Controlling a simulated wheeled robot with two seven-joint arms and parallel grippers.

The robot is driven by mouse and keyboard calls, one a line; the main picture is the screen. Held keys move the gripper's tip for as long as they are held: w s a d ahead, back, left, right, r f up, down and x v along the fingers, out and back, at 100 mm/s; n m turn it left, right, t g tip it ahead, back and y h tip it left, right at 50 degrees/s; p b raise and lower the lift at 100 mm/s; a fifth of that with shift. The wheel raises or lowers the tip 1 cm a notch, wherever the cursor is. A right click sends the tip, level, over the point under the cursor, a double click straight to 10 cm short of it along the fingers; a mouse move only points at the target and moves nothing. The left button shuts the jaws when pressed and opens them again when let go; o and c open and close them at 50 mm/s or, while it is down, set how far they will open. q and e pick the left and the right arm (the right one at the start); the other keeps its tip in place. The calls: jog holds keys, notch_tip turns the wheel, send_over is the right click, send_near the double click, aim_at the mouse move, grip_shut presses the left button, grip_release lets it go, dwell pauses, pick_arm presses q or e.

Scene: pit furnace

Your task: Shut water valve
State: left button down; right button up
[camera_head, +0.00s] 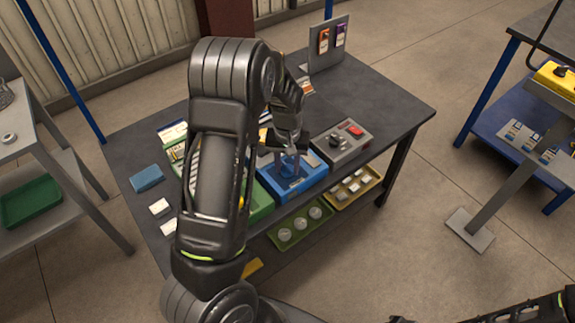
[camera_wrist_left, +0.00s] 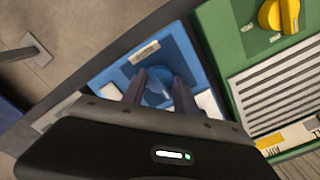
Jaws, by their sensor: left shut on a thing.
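The water valve is a blue knob (camera_wrist_left: 157,90) on a blue box (camera_head: 311,178) at the front edge of the dark table. The blue box also fills the middle of the left wrist view (camera_wrist_left: 184,48). My left gripper (camera_head: 286,153) reaches down over the box, its fingers shut on the blue knob. In the left wrist view the two fingers (camera_wrist_left: 160,82) sit on either side of the knob. The knob's exact angle is partly hidden by the fingers. Only part of my right arm shows at the bottom right of the head view, and its jaws cannot be made out.
A green box (camera_wrist_left: 250,50) with a yellow knob (camera_wrist_left: 279,14) stands beside the blue one. A grey box (camera_head: 342,146) with a red switch is on the other side. A blue sponge-like block (camera_head: 147,178) lies on the table. Trays (camera_head: 300,238) sit on the lower shelf.

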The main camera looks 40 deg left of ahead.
aim_at(288, 166)
dwell(0.4)
pick_arm(q)
jog(key=c, duration=0.9)
grip_release()
jog(key=shift+c, duration=0.2)
notch_tip(288, 166, up, 8)
jog(key=shift+f+b, duration=0.1)
jog(key=shift+b, duration=0.2)
